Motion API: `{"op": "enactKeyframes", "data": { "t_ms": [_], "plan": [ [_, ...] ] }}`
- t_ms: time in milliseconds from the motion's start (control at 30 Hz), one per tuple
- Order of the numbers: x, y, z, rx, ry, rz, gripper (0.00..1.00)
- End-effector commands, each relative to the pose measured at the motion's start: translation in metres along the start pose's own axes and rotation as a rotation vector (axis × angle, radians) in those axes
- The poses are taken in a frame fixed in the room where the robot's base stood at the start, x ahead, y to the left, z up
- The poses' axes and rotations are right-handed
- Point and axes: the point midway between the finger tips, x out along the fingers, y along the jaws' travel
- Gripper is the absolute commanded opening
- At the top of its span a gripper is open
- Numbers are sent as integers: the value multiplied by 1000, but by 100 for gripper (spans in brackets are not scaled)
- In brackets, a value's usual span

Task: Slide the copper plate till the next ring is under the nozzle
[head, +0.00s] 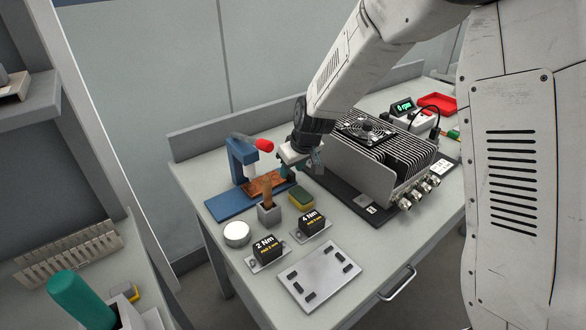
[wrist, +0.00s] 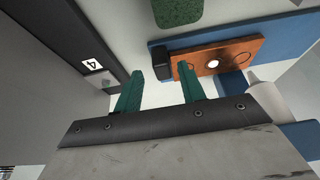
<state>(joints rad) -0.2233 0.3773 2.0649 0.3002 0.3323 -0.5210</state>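The copper plate (wrist: 228,50) lies on a blue base (head: 232,205) under a blue stand (head: 240,158); it also shows in the head view (head: 256,188). In the wrist view it bears a round white spot and a faint dark ring to the right. A pale nozzle-like part (wrist: 264,74) is beside the plate; which ring is under it I cannot tell. A black block (wrist: 161,62) is at the plate's left end. My gripper (wrist: 158,70) is open, its green fingers apart around the block's near side; contact is unclear.
A green-topped sponge (head: 301,197), a grey holder (head: 268,212) and a white round tin (head: 236,234) stand close by. A finned metal box (head: 385,150) fills the right.

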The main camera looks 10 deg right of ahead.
Motion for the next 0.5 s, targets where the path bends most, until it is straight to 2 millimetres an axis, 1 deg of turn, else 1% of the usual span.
{"op": "enactKeyframes", "data": {
  "t_ms": [200, 300, 400, 500],
  "plan": [
    [-38, 2, -1, 2, 5, 2, 40],
    [-54, 2, 0, 1, 4, 3, 40],
    [-65, 2, 0, 3, 3, 2, 40],
    [-71, 2, 0, 3, 1, 2, 40]
  ]
}}
